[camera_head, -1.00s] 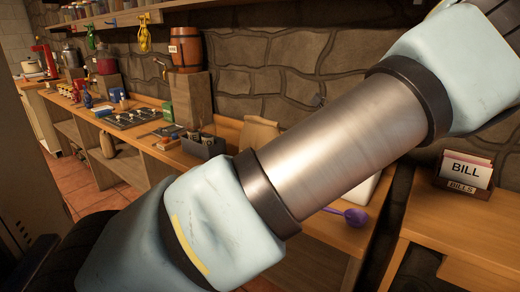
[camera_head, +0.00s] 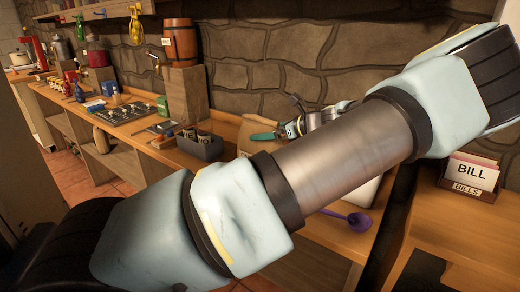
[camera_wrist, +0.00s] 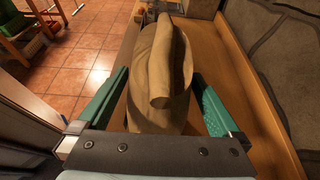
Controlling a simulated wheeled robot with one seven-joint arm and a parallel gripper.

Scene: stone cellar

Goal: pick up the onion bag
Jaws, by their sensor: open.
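The onion bag, a tan sack with a rolled top (camera_wrist: 155,95), stands on the wooden counter in the wrist view. My gripper (camera_wrist: 160,75) is open, with one green finger on each side of the bag. I cannot tell whether either finger touches it. In the head view the bag (camera_head: 250,128) is mostly hidden behind my gripper (camera_head: 264,135) and arm. No onions or label show on the bag.
A grey bin (camera_head: 200,146) stands on the counter left of the bag. A purple ladle (camera_head: 358,221) lies near the front edge. A bill holder (camera_head: 470,178) stands on the right table. The stone wall (camera_head: 290,60) runs behind.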

